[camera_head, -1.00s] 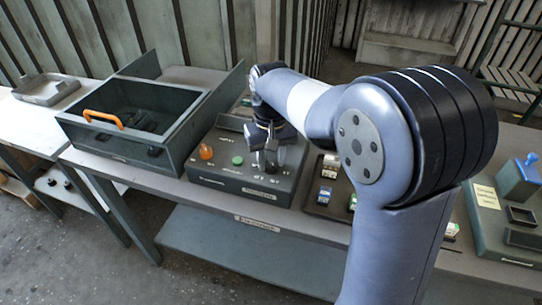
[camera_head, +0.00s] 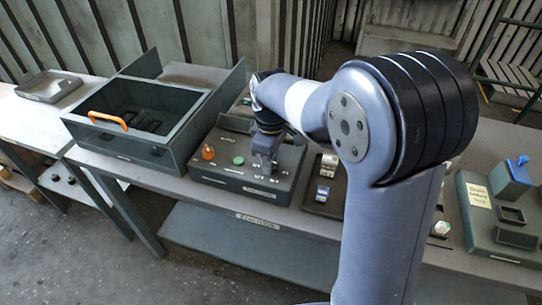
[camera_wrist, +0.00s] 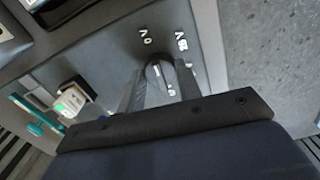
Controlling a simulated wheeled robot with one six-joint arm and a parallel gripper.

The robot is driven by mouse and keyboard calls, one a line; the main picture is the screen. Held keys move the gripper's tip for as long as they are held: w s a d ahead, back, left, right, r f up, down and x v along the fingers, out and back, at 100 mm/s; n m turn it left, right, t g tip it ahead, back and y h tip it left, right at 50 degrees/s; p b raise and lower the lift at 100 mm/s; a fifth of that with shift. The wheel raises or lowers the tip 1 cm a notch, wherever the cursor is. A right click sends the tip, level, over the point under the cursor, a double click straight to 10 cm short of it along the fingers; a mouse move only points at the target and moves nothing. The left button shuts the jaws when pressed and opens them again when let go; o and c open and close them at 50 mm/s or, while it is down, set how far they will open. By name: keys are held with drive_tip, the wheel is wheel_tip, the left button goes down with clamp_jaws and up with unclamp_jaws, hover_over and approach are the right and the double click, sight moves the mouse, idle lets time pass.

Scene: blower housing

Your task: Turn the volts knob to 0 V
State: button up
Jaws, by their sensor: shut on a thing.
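The volts knob (camera_wrist: 158,72) is small, round and dark, with a pale mark on it, in the wrist view. Printed labels stand around it on the grey panel. One (camera_wrist: 146,38) looks like 0 V, and another (camera_wrist: 181,42) ends in V. My gripper (camera_wrist: 161,80) is shut on the knob, with one finger on each side of it. I cannot tell exactly which label the mark points at. In the head view my gripper (camera_head: 265,158) points down onto the grey control box (camera_head: 225,182) and hides the knob.
An orange knob (camera_head: 208,152) and a green button (camera_head: 238,160) sit on the box, left of my gripper. An open drawer (camera_head: 85,135) with an orange handle stands to the left. Small parts (camera_head: 323,194) lie to the right. A blue-topped device (camera_head: 511,180) stands far right.

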drive_tip(key=shift+n, duration=0.7)
drive_tip(key=o, duration=1)
drive_tip(key=shift+r, duration=0.1)
wheel_tip(320, 180, up, 11)
drive_tip(key=shift+f, duration=0.15)
wheel_tip(320, 180, down, 11)
drive_tip(key=shift+r, duration=0.1)
drive_tip(key=shift+m, duration=0.3)
